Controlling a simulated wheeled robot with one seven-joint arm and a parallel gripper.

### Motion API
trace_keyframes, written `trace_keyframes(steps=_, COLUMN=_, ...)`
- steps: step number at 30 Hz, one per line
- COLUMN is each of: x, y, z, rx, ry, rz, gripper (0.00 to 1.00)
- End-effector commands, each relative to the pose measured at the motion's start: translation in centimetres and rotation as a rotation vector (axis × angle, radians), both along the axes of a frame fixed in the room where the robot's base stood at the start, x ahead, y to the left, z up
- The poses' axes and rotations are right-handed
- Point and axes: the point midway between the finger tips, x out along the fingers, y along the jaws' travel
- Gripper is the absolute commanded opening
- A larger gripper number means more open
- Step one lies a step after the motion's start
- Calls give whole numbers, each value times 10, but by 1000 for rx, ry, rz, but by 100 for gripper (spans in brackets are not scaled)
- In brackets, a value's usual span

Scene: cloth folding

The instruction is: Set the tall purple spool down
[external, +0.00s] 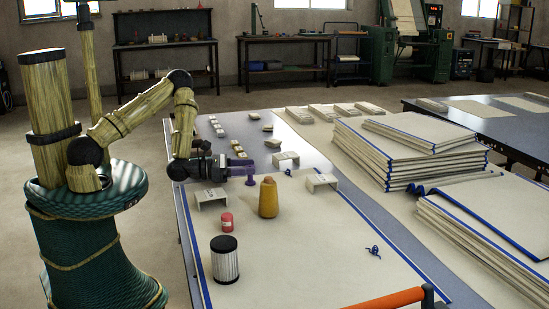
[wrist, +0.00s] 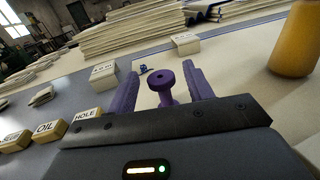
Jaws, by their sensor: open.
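The purple spool (wrist: 165,84) stands upright between the two purple fingers of my gripper (wrist: 162,86) in the wrist view, its round top with a small hole facing up. The fingers are apart, and a gap shows on each side of the spool. In the external view the spool (external: 251,181) shows at the end of my gripper (external: 240,170), low over the work table (external: 308,147), left of the yellow bottle. The spool's foot is partly hidden, so its contact with the surface is hard to see.
The yellow bottle (external: 268,199) stands close by on the right. White brackets (external: 321,180) sit on both sides. A red spool (external: 227,220) and a black-topped white cylinder (external: 225,262) stand nearer. Labelled blocks (external: 238,153) lie behind; cloth stacks (external: 405,150) are at right. The cloth's front is mostly clear.

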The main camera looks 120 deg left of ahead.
Motion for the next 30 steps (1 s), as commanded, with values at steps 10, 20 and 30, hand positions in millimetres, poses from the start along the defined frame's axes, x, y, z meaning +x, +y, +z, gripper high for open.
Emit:
trace_keyframes(steps=10, x=-17, y=-11, z=6, rx=-4, ry=0, rz=0, gripper=51)
trace_keyframes(steps=20, x=-28, y=-18, z=6, rx=-3, ry=1, rz=1, gripper=51)
trace_keyframes(steps=30, x=-53, y=-36, z=6, rx=-6, ry=3, rz=0, gripper=51)
